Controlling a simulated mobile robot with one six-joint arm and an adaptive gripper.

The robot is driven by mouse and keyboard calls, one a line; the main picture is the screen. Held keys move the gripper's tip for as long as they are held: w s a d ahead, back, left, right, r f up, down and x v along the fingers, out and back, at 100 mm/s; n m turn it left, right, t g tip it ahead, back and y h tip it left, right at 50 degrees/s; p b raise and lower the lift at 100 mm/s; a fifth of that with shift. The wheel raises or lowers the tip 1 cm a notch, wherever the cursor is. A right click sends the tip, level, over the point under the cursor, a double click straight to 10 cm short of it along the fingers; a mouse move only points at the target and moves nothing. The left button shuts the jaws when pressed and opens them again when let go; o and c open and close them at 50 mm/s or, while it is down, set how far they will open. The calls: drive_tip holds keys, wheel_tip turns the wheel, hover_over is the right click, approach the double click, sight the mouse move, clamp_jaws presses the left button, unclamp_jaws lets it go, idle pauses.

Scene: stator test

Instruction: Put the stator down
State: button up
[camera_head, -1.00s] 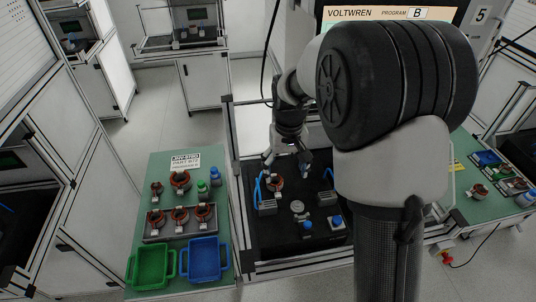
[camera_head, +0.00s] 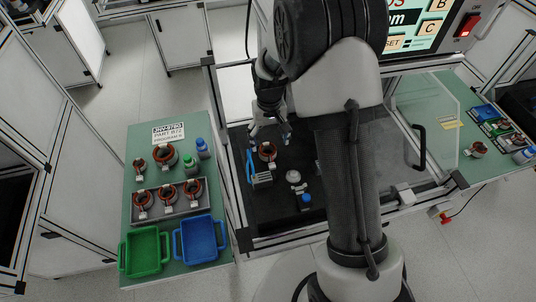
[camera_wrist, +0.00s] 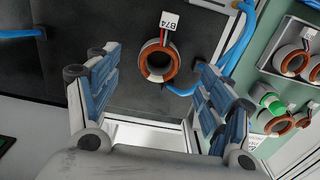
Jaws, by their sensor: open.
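A copper-wound ring stator (camera_head: 267,151) rests on the black surface of the test station, below my gripper. In the wrist view the stator (camera_wrist: 160,77) lies with its round opening toward the camera and a white tag (camera_wrist: 169,22) marked B74 beside it. My gripper (camera_head: 270,135) is just over the stator in the head view. In the wrist view its blue-padded fingers (camera_wrist: 157,57) are spread wide, one on each side of the stator, with clear gaps. Nothing is held between them.
The green table (camera_head: 136,215) at left carries several other stators, bottles, a grey tray (camera_head: 170,216), a green bin (camera_head: 146,251) and a blue bin (camera_head: 199,240). Blue cables (camera_wrist: 232,50) and a grey block (camera_head: 262,180) are near the stator. The station's metal frame surrounds it.

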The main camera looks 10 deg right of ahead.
sight(268, 150)
drive_tip(key=f, duration=0.2)
drive_tip(key=f+b, duration=0.1)
drive_tip(key=f, duration=0.4)
drive_tip(key=shift+w+a+f, duration=0.1)
drive_tip(key=shift+w, duration=0.2)
drive_tip(key=shift+c, duration=0.3)
drive_tip(key=c, duration=1.5)
wheel_tip(268, 150, up, 9)
drive_tip(key=p, duration=0.1)
drive_tip(key=s+b, duration=0.1)
drive_tip(key=s, duration=0.2)
drive_tip(key=s+f+b, duration=0.1)
drive_tip(key=s+b, duration=0.1)
drive_tip(key=s+f+b, duration=0.1)
drive_tip(key=s+b, duration=0.1)
drive_tip(key=s, duration=0.1)
drive_tip(key=shift+s+f, duration=0.1)
drive_tip(key=shift+s, duration=0.2)
